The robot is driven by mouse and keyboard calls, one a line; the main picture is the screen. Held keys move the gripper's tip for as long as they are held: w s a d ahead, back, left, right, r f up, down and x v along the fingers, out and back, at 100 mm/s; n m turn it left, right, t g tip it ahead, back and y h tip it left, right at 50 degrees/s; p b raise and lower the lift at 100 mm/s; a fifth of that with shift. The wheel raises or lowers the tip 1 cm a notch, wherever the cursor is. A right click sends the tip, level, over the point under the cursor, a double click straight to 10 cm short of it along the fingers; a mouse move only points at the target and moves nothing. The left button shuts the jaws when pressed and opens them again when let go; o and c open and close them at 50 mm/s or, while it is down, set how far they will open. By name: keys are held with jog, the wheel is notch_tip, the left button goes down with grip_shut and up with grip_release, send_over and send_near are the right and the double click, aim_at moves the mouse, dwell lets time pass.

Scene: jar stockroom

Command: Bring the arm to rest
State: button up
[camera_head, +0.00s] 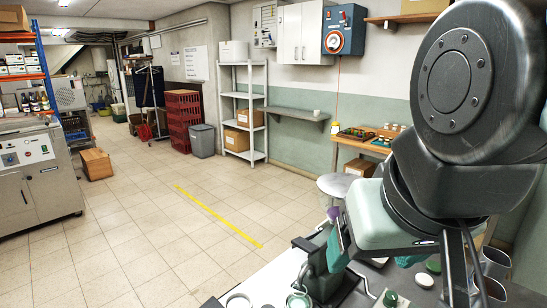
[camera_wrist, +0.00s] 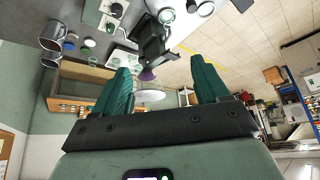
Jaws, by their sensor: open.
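My gripper (camera_head: 336,236) is open, its two teal fingers spread apart. In the wrist view my gripper (camera_wrist: 160,66) has nothing between its fingertips. The arm is raised over the grey workbench (camera_head: 262,284) at the right of the head view. A dark vise-like device (camera_head: 318,272) stands on the bench beneath and close to the fingers; I cannot tell the exact gap. A small purple piece (camera_wrist: 147,74) shows beside this device in the wrist view.
Glass jars (camera_head: 299,300) stand at the bench's front edge. A green lid (camera_head: 390,298), a pale lid (camera_head: 424,280) and metal cups (camera_head: 495,262) are at the right. A round stool (camera_head: 337,184) stands beyond the bench.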

jog(key=o, duration=0.4)
jog(key=w+r+m, duration=0.1)
jog(key=w, duration=0.2)
jog(key=w+d+r+m, duration=0.1)
jog(key=w, duration=0.1)
jog(key=w+d+r+m+t, duration=0.1)
jog(key=w, duration=0.2)
jog(key=shift+w+d+r+y, duration=0.15)
jog(key=shift+w+r+y, duration=0.2)
jog(key=shift+r+y, duration=0.05)
jog(key=shift+o, duration=0.2)
jog(key=w+d+f+m+g+y, duration=0.4)
jog(key=w+d+f+m+y, duration=0.35)
jog(key=w+f+m, duration=0.35)
jog(key=d+f+m+t+y, duration=0.25)
jog(key=d+m+t, duration=0.4)
jog(key=d, duration=0.45)
jog(key=d+f+m+t+y, duration=0.2)
jog(key=d+m+t+y, duration=0.2)
jog(key=d+m+t, duration=0.45)
jog(key=w+a+r+n+g, duration=0.1)
jog(key=w+a+r+g, duration=0.1)
jog(key=w+a, duration=0.2)
jog(key=w, duration=0.3)
jog(key=shift+a+r+n+g, duration=0.3)
jog(key=shift+a+r, duration=0.1)
